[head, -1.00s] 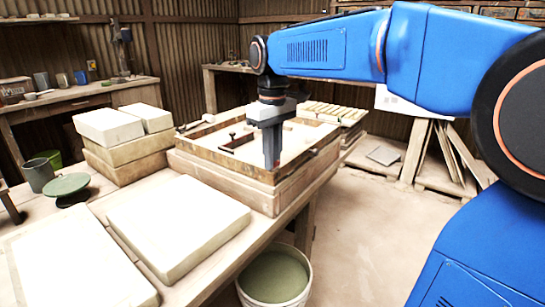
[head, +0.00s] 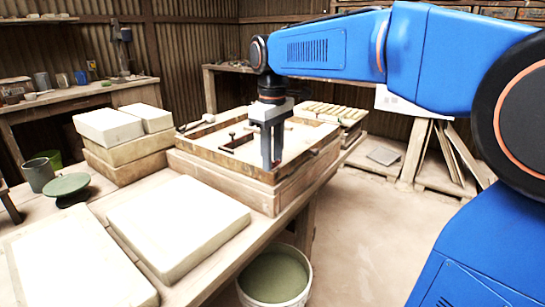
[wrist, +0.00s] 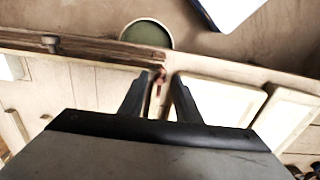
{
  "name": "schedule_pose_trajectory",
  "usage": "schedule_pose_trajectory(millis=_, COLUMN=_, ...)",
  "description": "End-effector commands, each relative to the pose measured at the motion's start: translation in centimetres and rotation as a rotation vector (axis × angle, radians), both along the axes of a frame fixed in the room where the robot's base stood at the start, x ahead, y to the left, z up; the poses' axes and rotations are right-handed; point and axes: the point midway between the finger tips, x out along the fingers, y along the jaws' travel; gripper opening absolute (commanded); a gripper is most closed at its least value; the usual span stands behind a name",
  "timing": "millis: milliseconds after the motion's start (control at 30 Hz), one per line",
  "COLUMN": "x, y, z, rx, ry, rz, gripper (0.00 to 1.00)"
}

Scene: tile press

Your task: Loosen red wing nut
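The red wing nut (wrist: 160,77) shows small in the wrist view, at the wooden edge of the press frame, between and just beyond my fingertips. In the head view it is hidden or too small to make out behind my fingers. My gripper (head: 271,163) points down at the near right side of the wooden frame (head: 212,162). In the wrist view my gripper (wrist: 160,88) has its two fingers apart, with a gap between them and nothing clearly held. Whether the fingertips touch the nut cannot be told.
Pale slabs (head: 178,225) lie on the bench in front of the frame. Stacked blocks (head: 125,150) stand to its left. A bucket of green liquid (head: 275,277) is on the floor below the bench edge. A dark bar (head: 237,142) lies inside the frame.

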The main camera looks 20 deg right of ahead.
Motion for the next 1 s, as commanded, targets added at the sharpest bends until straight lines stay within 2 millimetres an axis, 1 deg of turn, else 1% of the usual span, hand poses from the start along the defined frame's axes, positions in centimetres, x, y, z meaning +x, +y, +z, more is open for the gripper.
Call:
schedule_pose_trajectory(millis=300, x=0.0, y=0.0, z=0.0, rx=0.000, ry=0.001, rz=-0.001, gripper=0.33)
schedule_pose_trajectory(millis=367, x=0.0, y=0.0, z=0.3, rx=0.000, ry=0.001, rz=-0.001, gripper=0.33)
schedule_pose_trajectory(millis=467, x=0.0, y=0.0, z=1.1, rx=0.000, ry=0.000, rz=-0.001, gripper=0.33)
schedule_pose_trajectory(millis=567, x=0.0, y=0.0, z=2.7, rx=0.001, ry=-0.001, rz=-0.001, gripper=0.33)
schedule_pose_trajectory(millis=1000, x=0.1, y=0.0, z=11.5, rx=0.000, ry=-0.002, rz=-0.001, gripper=0.33)
